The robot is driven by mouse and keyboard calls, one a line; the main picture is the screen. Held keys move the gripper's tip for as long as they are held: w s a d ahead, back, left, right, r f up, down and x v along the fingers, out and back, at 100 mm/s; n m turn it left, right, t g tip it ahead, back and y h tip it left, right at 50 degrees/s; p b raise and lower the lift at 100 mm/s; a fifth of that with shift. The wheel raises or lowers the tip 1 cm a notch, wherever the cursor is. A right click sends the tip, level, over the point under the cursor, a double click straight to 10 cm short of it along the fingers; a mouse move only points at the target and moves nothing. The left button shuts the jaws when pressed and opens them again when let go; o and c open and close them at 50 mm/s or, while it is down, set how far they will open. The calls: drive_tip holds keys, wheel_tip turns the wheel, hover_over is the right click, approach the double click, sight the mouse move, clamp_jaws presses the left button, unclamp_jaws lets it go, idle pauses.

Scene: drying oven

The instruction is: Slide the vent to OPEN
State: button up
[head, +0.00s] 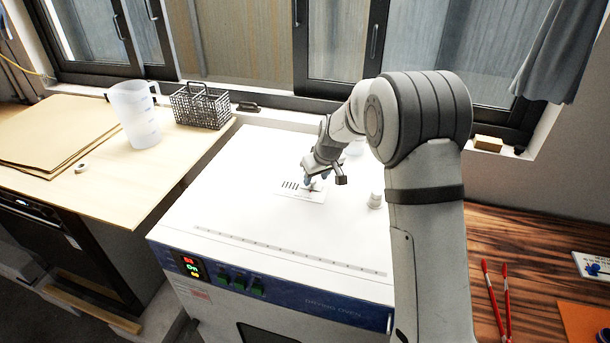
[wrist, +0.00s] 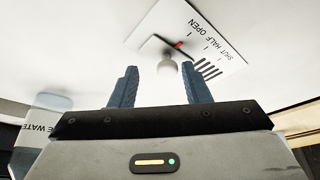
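The vent's white label plate (head: 302,190) lies on top of the white drying oven (head: 250,200). In the wrist view the plate (wrist: 215,28) reads SHUT, HALF and OPEN, seen upside down, with SHUT at the right end. A red mark (wrist: 179,45) shows toward the OPEN end; I cannot tell its exact setting. A grey knob (wrist: 168,66) shows beyond and between the blue fingertips. My gripper (wrist: 160,72) is open and empty, its fingers apart from the knob. In the head view my gripper (head: 318,182) is low over the plate and partly hides it.
A small white cylinder (head: 376,200) stands on the oven right of the plate. A bottle (wrist: 42,115) shows at left in the wrist view. A jug (head: 134,115) and wire basket (head: 201,106) stand on the left bench. The oven top's front is clear.

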drive_tip(key=shift+r, duration=0.1)
drive_tip(key=b+v, duration=0.1)
drive_tip(key=v, duration=0.6)
drive_tip(key=shift+s+r, duration=0.15)
drive_tip(key=shift+r, duration=0.1)
drive_tip(key=shift+d, duration=0.15)
drive_tip(key=s+d+r+m, duration=0.1)
drive_tip(key=s+d, duration=0.3)
drive_tip(key=s, duration=0.7)
drive_tip(key=s+d+r+m+h, duration=0.1)
drive_tip(key=s+d, duration=0.4)
drive_tip(key=s, duration=0.7)
drive_tip(key=s+d+r+m+h, duration=0.1)
drive_tip(key=s+d+m, duration=0.3)
drive_tip(key=s, duration=0.8)
drive_tip(key=shift+d+r+g, duration=0.4)
drive_tip(key=shift+d+r, duration=0.3)
drive_tip(key=shift+r, duration=0.15)
